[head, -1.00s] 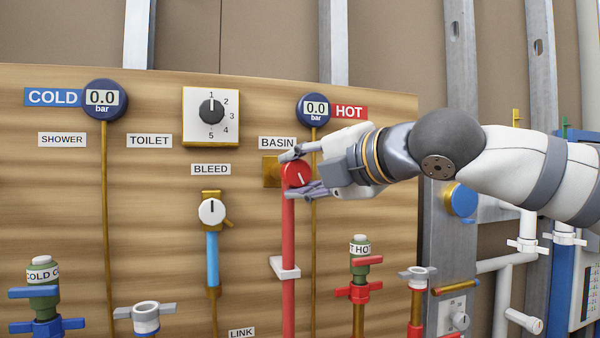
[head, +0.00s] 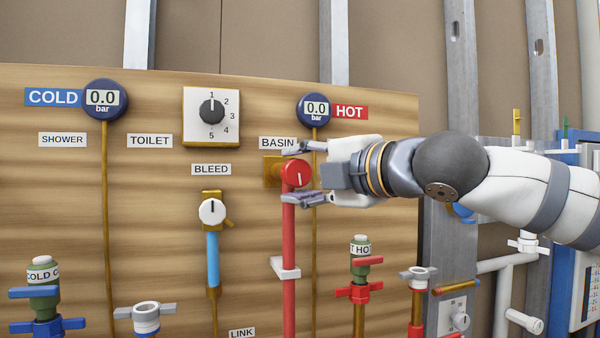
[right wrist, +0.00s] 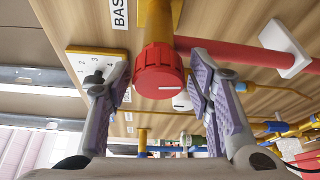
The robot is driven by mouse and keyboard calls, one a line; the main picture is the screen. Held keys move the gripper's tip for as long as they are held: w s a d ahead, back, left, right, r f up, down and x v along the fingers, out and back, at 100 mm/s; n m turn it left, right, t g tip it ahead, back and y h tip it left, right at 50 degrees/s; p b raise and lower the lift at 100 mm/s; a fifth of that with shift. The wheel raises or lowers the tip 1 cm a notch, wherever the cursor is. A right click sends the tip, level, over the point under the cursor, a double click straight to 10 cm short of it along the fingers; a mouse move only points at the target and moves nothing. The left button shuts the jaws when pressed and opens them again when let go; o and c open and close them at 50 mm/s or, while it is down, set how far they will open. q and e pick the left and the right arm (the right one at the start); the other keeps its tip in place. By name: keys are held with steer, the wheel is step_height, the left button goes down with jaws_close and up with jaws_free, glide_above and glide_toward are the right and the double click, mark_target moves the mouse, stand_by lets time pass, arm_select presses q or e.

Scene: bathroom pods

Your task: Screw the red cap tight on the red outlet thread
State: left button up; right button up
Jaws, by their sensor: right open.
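The red cap (head: 298,173), round with a white index line, sits at the top of the red pipe (head: 289,235), in front of a brass fitting (head: 272,171). My right gripper (head: 298,175) is open, with one finger above the cap and one below it, and gaps show on both sides. In the right wrist view the ribbed red cap (right wrist: 159,72) lies between the two spread finger pads (right wrist: 163,85), apart from both. The cap hides the outlet thread. My left gripper is not in view.
Close by are the BASIN label (head: 276,143), the HOT gauge (head: 313,110) with its brass tube, and the BLEED valve (head: 212,211) at left. A green and red valve (head: 360,265) stands below right. Bare wood board lies around the cap.

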steer(key=n, duration=0.2)
steer(key=n+h, duration=0.1)
steer(key=shift+s+r+g, duration=0.1)
steer(key=shift+r+g, duration=0.15)
steer(key=shift+g, duration=0.05)
steer(key=n+h, duration=0.2)
steer(key=n, duration=0.1)
steer(key=shift+a+g, duration=0.1)
steer(key=shift+g, duration=0.2)
steer(key=n+h, duration=0.2)
steer(key=n, duration=0.1)
steer(key=n+h, duration=0.2)
steer(key=n, duration=0.1)
steer(key=shift+a+f, duration=0.1)
steer(key=shift+t, duration=0.4)
jaws_close()
steer(key=shift+o, duration=1.4)
jaws_free()
